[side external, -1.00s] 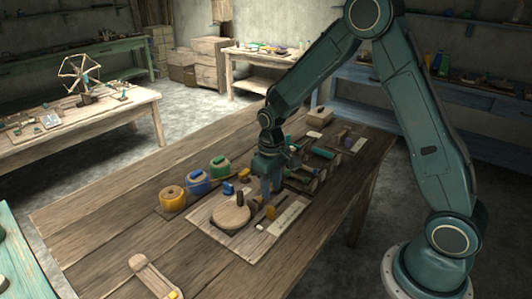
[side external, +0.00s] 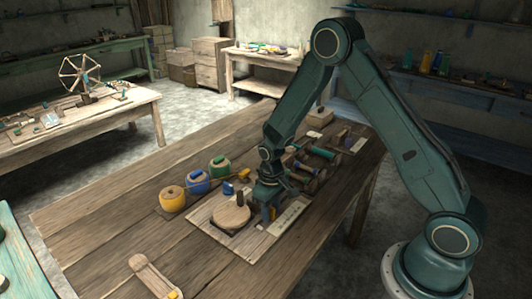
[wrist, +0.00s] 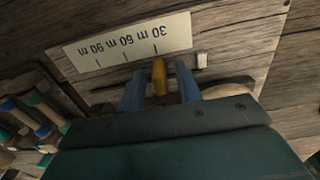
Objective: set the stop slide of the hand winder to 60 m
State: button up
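In the wrist view the stop slide (wrist: 159,77) is a small orange-yellow block standing between the two blue fingers of my gripper (wrist: 161,88). A gap shows on each side of it, so the fingers are open around it. The pale scale plate (wrist: 82,56) reads 30 m, 60 m and 90 m upside down, with 30 m at the right. The slide lines up about with the 30 m tick. In the side view my gripper (side external: 268,212) is low over the winder board (side external: 203,217), beside the scale plate (side external: 290,215), and mostly hides the slide.
A small white block (wrist: 201,60) sits just beyond the 30 m end of the scale. The round wooden disc (side external: 231,218) lies left of my gripper. Yellow (side external: 172,198), blue (side external: 197,181) and green (side external: 220,167) spools stand behind it.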

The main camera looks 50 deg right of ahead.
grip_shut()
jog(key=shift+d, duration=2.05)
grip_release()
jog(key=shift+r, duration=0.1)
notch_tip(320, 180, up, 14)
